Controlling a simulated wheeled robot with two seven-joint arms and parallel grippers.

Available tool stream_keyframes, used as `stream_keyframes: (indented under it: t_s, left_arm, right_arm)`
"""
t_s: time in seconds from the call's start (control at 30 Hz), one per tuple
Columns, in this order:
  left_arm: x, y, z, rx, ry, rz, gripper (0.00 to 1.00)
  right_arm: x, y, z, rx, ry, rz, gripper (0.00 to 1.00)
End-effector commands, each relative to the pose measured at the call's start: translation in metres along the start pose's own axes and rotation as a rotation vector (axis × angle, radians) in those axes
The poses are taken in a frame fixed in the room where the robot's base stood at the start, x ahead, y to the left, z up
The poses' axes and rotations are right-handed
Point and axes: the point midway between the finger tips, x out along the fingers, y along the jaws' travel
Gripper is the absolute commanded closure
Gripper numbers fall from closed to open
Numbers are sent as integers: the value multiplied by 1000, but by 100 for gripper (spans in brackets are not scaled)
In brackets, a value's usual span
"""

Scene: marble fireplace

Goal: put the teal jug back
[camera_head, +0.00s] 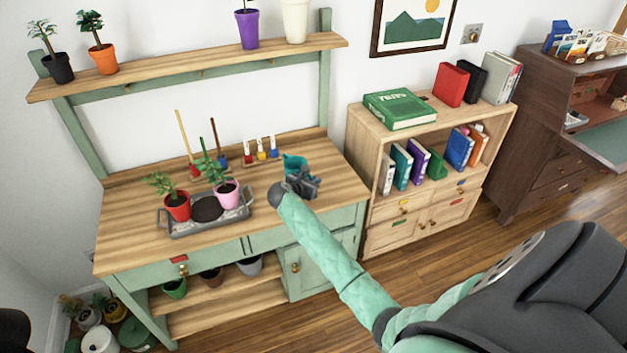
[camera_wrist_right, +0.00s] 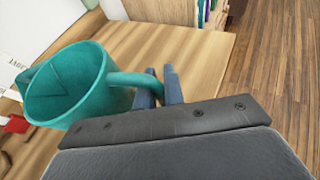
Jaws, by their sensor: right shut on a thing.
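The teal jug (camera_head: 294,161) is over the right part of the wooden potting bench top (camera_head: 128,232). My right gripper (camera_head: 303,180) is shut on its handle. In the right wrist view the jug (camera_wrist_right: 68,92) hangs to the left of the fingers (camera_wrist_right: 163,86), its open mouth facing the camera and its handle running between them. I cannot tell whether the jug's base touches the bench. My left gripper is not in view.
A grey tray (camera_head: 180,229) with a red pot (camera_head: 177,207) and a pink pot (camera_head: 228,195) stands left of the jug. Small labelled items (camera_head: 261,152) stand behind it. A shelf (camera_head: 200,62) with pots is above. A bookcase (camera_head: 433,150) stands right. The bench's front right is clear.

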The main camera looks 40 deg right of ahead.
Motion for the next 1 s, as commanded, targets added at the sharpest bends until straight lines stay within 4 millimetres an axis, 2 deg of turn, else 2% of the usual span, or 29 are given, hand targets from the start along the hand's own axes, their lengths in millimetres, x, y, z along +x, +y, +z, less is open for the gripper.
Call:
stream_keyframes:
  t_s: [0.4, 0.43, 0.53, 0.87, 1.0]
  left_arm:
    - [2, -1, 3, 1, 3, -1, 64]
    - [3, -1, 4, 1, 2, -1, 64]
    - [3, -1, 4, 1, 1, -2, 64]
    - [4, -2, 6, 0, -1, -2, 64]
    - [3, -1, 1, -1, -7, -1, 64]
  right_arm:
    - [2, 0, -4, 1, 0, 0, 100]
    - [2, 0, -5, 0, 0, -1, 86]
    - [2, 0, -5, 1, 0, 0, 68]
    - [1, 0, -3, 1, 0, 0, 68]
    - [-11, 0, -6, 0, 0, 1, 68]
